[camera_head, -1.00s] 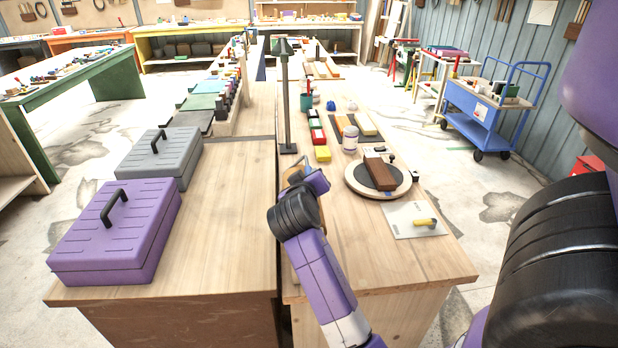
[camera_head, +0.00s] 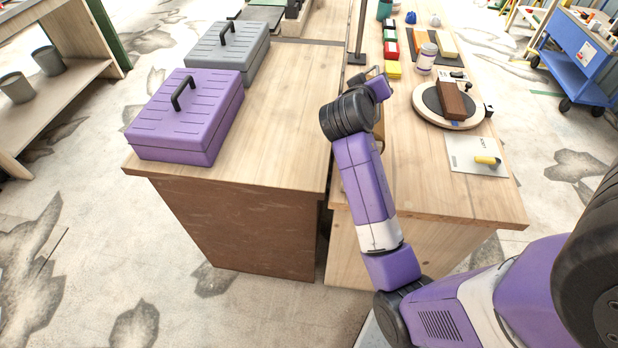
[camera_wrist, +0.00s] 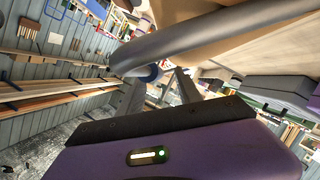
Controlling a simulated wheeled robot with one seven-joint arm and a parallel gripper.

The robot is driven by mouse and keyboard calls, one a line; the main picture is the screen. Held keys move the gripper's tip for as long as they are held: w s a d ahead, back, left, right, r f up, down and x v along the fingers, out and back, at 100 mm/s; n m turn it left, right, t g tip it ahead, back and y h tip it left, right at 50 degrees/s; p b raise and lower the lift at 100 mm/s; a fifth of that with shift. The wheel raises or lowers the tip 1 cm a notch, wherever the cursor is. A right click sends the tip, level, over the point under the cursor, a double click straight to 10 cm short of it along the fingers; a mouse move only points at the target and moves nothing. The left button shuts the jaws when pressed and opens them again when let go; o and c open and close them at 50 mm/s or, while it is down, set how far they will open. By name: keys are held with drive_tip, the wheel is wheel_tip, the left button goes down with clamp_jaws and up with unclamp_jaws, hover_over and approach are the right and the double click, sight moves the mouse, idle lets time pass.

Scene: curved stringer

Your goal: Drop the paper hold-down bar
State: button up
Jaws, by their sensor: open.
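A thin grey bent bar (camera_head: 374,70) stands up just beyond my gripper in the head view. In the wrist view a thick grey rounded bar (camera_wrist: 215,38) crosses in front of my fingers; it looks like the hold-down bar, but I cannot be sure. My gripper (camera_wrist: 157,77) is open, its two dark fingers apart with their tips close to the bar. I cannot tell whether they touch it. In the head view my wrist hides most of the wooden piece (camera_head: 379,130) beneath. No paper is clearly visible there.
A purple toolbox (camera_head: 180,125) and a grey toolbox (camera_head: 228,52) stand on the left bench. On the right bench are a round turntable (camera_head: 425,108) with a brown block (camera_head: 452,98), a white plate (camera_head: 462,160) with a yellow handle, a jar (camera_head: 427,57) and a post (camera_head: 361,30).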

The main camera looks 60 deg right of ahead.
drive_tip(key=w+a+r+n+g+h, duration=0.1)
drive_tip(key=w+a+n+g+h, duration=0.15)
drive_tip(key=w+n, duration=0.45)
drive_tip(key=a+h+b, duration=0.1)
drive_tip(key=a+b, duration=0.1)
drive_tip(key=a, duration=0.6)
drive_tip(key=s+a+f+n+t+y+p, duration=0.1)
drive_tip(key=s+a+f+n+t+y, duration=0.2)
drive_tip(key=a+f+n+t+y, duration=0.4)
drive_tip(key=shift+a+f+t+y, duration=0.75)
drive_tip(key=shift+a+f+t, duration=1.3)
drive_tip(key=shift+a+f, duration=2.65)
drive_tip(key=shift+s+d+f, duration=0.1)
drive_tip(key=shift+d+f, duration=0.1)
drive_tip(key=shift+d, duration=0.05)
